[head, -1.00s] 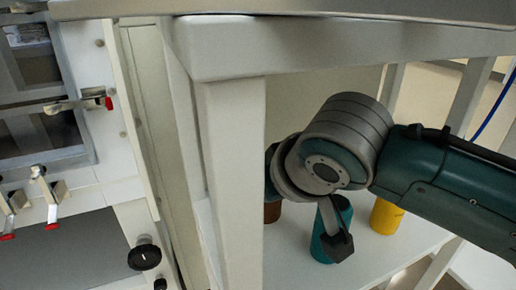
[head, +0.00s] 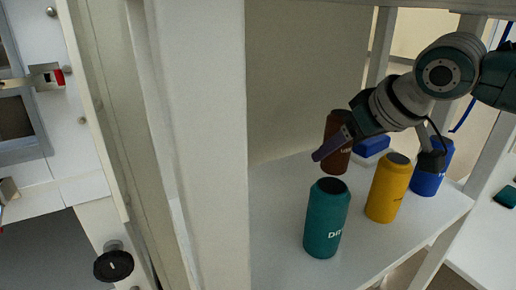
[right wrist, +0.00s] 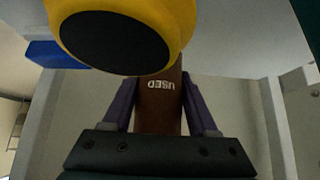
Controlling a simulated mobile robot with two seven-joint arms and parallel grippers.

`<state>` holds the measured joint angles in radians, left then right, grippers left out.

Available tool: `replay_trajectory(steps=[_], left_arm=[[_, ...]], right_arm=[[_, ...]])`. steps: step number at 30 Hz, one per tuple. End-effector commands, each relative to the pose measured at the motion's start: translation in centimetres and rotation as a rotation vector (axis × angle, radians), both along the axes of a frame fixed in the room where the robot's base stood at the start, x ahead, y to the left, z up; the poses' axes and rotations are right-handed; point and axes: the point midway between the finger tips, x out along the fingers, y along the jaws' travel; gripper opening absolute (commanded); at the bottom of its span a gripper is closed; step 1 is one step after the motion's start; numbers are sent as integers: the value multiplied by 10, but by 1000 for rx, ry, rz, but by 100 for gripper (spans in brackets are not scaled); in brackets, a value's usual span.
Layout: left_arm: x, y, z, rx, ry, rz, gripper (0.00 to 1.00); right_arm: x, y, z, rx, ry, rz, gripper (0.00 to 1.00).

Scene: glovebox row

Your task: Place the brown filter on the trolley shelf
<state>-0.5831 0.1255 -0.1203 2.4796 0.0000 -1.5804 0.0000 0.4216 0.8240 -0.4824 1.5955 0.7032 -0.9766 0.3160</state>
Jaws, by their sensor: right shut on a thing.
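The brown filter (head: 343,160) is between the fingers of my right gripper (head: 333,146), which is shut on it. In the right wrist view the brown filter (right wrist: 160,108) has the word USED on it and stands between two purple fingers (right wrist: 160,105). It is at the back of the white trolley shelf (head: 275,215); I cannot tell whether its base touches the shelf. My left gripper is not in view.
A teal canister (head: 327,218), a yellow canister (head: 388,188) and a blue canister (head: 431,170) stand on the shelf. A blue block (head: 373,146) lies behind them. A white post (head: 205,150) borders the shelf on the left. The shelf's front left is clear.

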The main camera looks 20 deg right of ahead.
Motion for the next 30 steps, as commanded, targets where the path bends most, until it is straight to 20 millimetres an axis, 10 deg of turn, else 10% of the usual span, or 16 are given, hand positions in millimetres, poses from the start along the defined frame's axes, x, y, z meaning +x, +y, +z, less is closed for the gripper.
replay_trajectory(steps=[9,20,21,30], left_arm=[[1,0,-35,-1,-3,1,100],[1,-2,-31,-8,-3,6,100],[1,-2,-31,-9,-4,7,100],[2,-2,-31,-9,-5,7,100]], right_arm=[[1,-9,-37,0,-2,0,0],[1,-9,-36,0,-3,0,0],[1,-8,-38,0,-2,0,60],[1,-9,-37,0,-2,1,89]])
